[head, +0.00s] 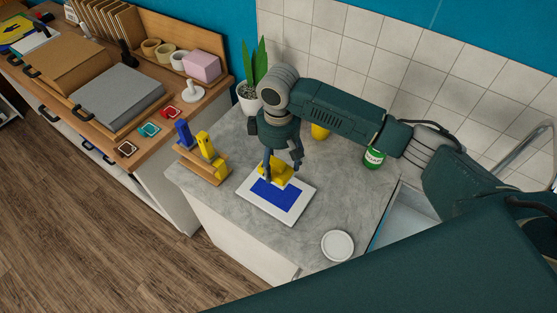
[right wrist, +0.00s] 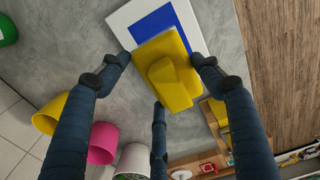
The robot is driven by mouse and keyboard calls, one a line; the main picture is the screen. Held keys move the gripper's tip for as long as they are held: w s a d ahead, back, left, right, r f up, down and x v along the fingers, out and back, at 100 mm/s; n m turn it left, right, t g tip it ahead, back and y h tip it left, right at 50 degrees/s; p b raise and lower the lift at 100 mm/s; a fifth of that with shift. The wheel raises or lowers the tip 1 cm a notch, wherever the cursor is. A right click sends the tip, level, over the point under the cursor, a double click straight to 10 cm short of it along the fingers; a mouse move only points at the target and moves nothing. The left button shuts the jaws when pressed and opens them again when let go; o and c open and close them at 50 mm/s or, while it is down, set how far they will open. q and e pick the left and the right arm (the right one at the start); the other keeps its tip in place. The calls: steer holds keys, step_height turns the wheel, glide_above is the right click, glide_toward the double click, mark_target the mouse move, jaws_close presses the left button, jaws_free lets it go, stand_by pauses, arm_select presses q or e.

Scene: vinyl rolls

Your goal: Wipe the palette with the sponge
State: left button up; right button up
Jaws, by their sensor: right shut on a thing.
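The palette (head: 299,214) is a white board with a blue rectangle, lying on the grey counter. A yellow sponge (head: 270,178) with a raised grip is at the palette's far edge in the head view. In the right wrist view the sponge (right wrist: 165,72) overlaps part of the blue area of the palette (right wrist: 126,22). My right gripper (head: 281,169) is shut on the sponge, with its dark fingers around it. Whether the sponge presses on the palette is not clear. My left gripper is not in view.
A wooden holder (head: 207,178) with blue and yellow pieces stands left of the palette. A potted plant (head: 250,98), a yellow cup (head: 320,132) and a green can (head: 373,157) stand towards the wall. A white plate (head: 338,246) lies near the front, beside the sink (head: 405,219).

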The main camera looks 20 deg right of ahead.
steer(key=shift+f, duration=0.5)
step_height(320, 180, down, 4)
steer(key=shift+r+b, duration=0.1)
steer(key=shift+b, duration=0.5)
steer(key=shift+f, duration=0.65)
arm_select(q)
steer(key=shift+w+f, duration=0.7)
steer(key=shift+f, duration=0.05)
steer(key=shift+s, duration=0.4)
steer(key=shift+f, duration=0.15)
arm_select(e)
steer(key=shift+f, duration=0.25)
steer(key=shift+f+b, duration=0.65)
steer(key=shift+f, duration=0.6)
steer(key=shift+w+a+b, duration=0.1)
steer(key=shift+w+a, duration=0.25)
steer(key=shift+a, duration=0.55)
steer(key=shift+w+a+b, duration=0.1)
steer(key=shift+w+a, duration=0.25)
steer(key=shift+a, duration=0.55)
steer(key=shift+w+a+b, duration=0.1)
steer(key=shift+w+a, duration=0.25)
steer(key=shift+a, duration=0.55)
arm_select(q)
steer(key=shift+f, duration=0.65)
